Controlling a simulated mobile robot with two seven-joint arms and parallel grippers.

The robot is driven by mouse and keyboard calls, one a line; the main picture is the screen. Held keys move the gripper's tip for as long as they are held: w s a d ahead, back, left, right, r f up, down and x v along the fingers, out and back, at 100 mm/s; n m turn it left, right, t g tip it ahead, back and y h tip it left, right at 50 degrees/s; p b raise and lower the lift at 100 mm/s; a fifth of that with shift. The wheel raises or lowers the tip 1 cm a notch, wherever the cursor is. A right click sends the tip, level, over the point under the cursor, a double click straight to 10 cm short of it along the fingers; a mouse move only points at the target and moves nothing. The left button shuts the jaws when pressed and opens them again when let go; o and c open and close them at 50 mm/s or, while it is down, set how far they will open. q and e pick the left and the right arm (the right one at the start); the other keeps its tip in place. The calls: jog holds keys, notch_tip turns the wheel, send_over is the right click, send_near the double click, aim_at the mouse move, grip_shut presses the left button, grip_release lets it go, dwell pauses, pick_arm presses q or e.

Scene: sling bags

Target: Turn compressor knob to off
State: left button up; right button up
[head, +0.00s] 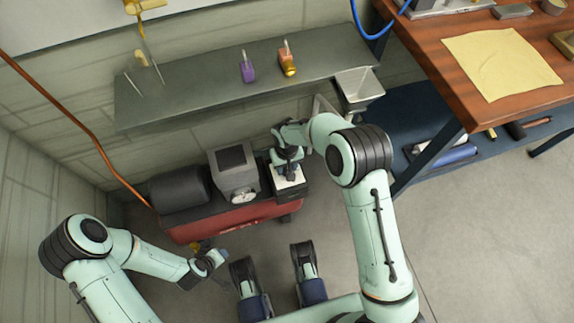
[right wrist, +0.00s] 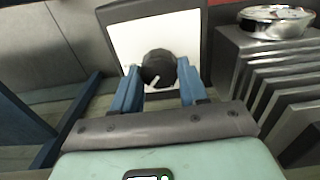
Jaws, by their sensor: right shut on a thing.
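The compressor (head: 225,215) stands low against the wall, with a red tank and a dark box with a white panel at its right end. In the right wrist view, the white panel (right wrist: 130,38) carries a round black knob (right wrist: 157,64) with a short white pointer mark, slanting toward the lower left. My right gripper (head: 288,168) is at the panel, its two blue fingers shut on the knob from both sides. In the head view the gripper hides the knob. My left gripper (head: 216,257) hangs in front of the compressor, apart from it; its jaw gap is unclear.
A grey shelf (head: 200,85) above the compressor holds a purple padlock (head: 248,70) and an orange one (head: 287,62). A grey bin (head: 358,88) hangs at its right end. A wooden workbench (head: 450,80) stands at right. A gauge (right wrist: 277,20) sits beside the panel.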

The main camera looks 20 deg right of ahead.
aim_at(286, 169)
jog(key=n, duration=0.4)
jog(key=shift+n, duration=0.3)
pick_arm(q)
jog(key=shift+w, duration=0.1)
pick_arm(e)
jog(key=shift+n, duration=2)
jog(key=shift+a, duration=0.1)
jog(key=o, duration=1.1)
jog(key=shift+c, duration=0.2)
pick_arm(q)
jog(key=s+d+r+g+p, duration=0.1)
jog(key=s+d+r+p, duration=0.1)
jog(key=s, duration=0.3)
jog(key=shift+d+r+h+p, duration=0.2)
jog(key=shift+r+h+p, duration=0.2)
jog(key=shift+r+p, duration=0.15)
pick_arm(e)
notch_tip(286, 169, up, 13)
jog(key=shift+r, duration=0.2)
jog(key=shift+s, duration=0.1)
